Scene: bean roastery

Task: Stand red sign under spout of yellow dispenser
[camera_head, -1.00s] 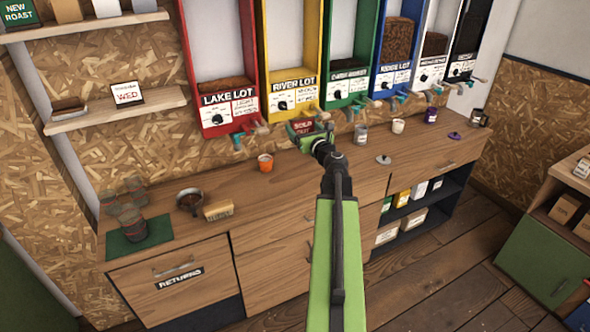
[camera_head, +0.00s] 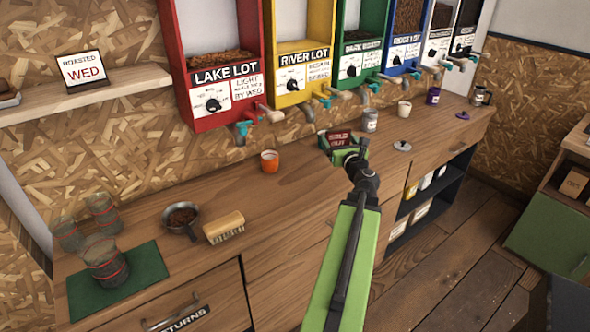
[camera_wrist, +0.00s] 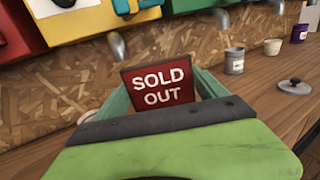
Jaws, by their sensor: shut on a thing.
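The red SOLD OUT sign (camera_head: 340,138) is held upright in my gripper (camera_head: 345,150), which is shut on it above or at the counter; I cannot tell if it touches. In the wrist view the sign (camera_wrist: 158,80) faces me between the green jaws, its lower edge hidden. The yellow RIVER LOT dispenser (camera_head: 304,72) hangs on the wall behind and left of the sign. Its grey spout (camera_head: 308,113) also shows in the wrist view (camera_wrist: 118,46), left of and behind the sign.
An orange cup (camera_head: 269,161) stands left of my gripper. A grey tin (camera_head: 370,120), a lid (camera_head: 402,146) and a white cup (camera_head: 404,108) stand to the right. A brush (camera_head: 224,227), a pan (camera_head: 182,217) and several jars near a green mat (camera_head: 148,268) occupy the left counter.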

